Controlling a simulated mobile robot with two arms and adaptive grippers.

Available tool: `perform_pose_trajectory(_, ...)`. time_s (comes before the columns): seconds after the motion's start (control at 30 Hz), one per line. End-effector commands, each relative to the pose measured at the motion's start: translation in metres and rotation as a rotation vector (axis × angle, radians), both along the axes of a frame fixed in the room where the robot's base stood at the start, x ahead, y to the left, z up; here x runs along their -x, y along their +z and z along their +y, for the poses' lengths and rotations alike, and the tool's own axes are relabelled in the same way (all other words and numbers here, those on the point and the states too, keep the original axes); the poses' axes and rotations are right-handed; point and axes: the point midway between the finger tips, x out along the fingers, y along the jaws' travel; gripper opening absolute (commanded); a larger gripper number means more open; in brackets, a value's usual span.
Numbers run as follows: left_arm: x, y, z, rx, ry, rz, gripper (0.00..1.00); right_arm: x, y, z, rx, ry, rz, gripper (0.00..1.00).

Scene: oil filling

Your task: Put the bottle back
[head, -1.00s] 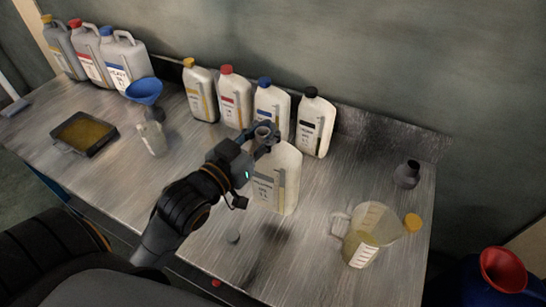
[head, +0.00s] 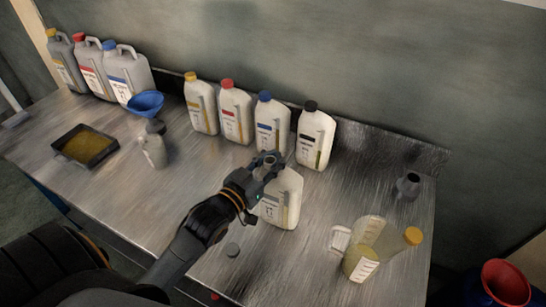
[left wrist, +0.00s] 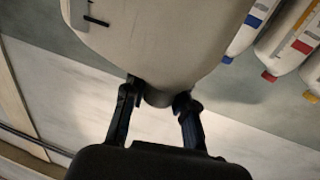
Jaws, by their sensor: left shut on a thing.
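My left gripper (head: 268,163) is shut on the neck of a white, uncapped bottle (head: 281,199) with a pale label. The bottle is roughly upright in front of the row of bottles. I cannot tell whether its base touches the table. In the left wrist view the bottle's body (left wrist: 150,35) fills the upper middle, with its neck between the two fingers (left wrist: 158,105). My right gripper is not in view.
White bottles with yellow (head: 201,105), red (head: 236,112), blue (head: 271,124) and black (head: 315,137) caps stand along the wall. A measuring jug (head: 362,246) is at right. A dark tray (head: 84,146) and blue funnel (head: 145,103) are left.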

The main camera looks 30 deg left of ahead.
Motion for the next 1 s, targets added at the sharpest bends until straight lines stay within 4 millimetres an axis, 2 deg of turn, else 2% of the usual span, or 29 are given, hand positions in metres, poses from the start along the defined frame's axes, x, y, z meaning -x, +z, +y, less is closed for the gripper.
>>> perform_pose_trajectory(0.23,0.000,-0.001,0.000,0.001,0.000,-0.006,0.00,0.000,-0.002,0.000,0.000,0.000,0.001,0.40)
perform_pose_trajectory(0.27,0.000,-0.003,0.000,0.000,0.000,0.001,0.23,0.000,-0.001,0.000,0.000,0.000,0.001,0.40)
perform_pose_trajectory(0.4,0.000,-0.003,0.000,-0.001,0.001,0.001,0.49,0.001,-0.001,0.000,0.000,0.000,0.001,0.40)
perform_pose_trajectory(0.77,0.000,0.002,0.000,-0.001,0.000,0.000,0.49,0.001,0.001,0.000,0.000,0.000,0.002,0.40)
perform_pose_trajectory(0.87,0.011,-0.003,0.002,0.000,0.001,0.004,0.49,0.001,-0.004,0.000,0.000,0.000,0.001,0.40)
perform_pose_trajectory(1.0,0.037,-0.004,0.004,-0.001,0.000,0.006,0.49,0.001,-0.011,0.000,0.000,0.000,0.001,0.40)
